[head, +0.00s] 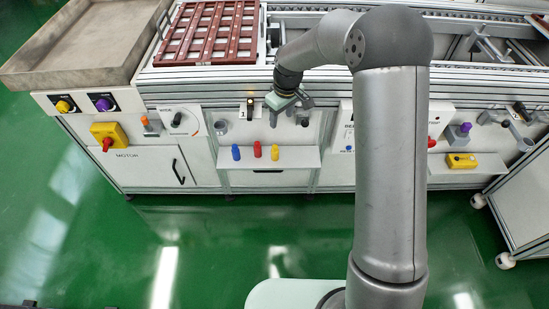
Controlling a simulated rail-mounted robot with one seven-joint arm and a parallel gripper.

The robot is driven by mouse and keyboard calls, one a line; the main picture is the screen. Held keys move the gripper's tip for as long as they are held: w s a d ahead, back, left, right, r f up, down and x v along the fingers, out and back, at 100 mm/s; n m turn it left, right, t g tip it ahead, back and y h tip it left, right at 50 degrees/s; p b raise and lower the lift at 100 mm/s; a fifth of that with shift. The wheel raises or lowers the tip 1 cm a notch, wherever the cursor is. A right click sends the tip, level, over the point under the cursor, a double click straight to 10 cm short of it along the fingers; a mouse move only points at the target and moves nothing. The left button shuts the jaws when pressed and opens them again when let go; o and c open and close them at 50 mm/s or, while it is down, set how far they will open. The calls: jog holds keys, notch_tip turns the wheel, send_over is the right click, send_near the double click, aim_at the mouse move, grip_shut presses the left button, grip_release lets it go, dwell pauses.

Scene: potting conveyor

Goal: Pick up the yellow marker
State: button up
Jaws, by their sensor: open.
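The yellow marker (275,153) is a short upright piece on a small white shelf on the front of the conveyor. It stands at the right end of a row, beside the red marker (257,149) and the blue marker (236,152). My gripper (288,119) is open and appears empty. In the head view it shows above and slightly to the right of the yellow marker, apart from it. How far it is from the shelf in depth I cannot tell.
A grey tray (30,78) and a brown slotted tray (240,49) lie on the conveyor top. A rotary knob panel (185,107) and a holder ring (220,127) are left of my gripper. The shelf's right part (300,157) is clear.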

jog(key=b, duration=0.1)
send_over(275, 146)
jog(key=f, duration=1.2)
jog(key=shift+s+d+f, duration=0.1)
jog(key=shift+s+d, duration=0.05)
jog(key=shift+s, duration=0.15)
jog(key=shift+w+a+f+b, duration=0.1)
jog(key=shift+f+b, duration=0.1)
jog(key=shift+f, duration=0.8)
jog(key=shift+w+a+f+b, duration=0.1)
jog(key=shift+w+f+b, duration=0.1)
jog(key=shift+f, duration=0.85)
jog(key=shift+w+f+b, duration=0.1)
jog(key=shift+f+b, duration=0.1)
jog(key=shift+f, duration=0.8)
jog(key=shift+s, duration=0.1)
jog(key=c, duration=1.1)
jog(key=shift+o, duration=0.2)
jog(key=shift+r, duration=0.1)
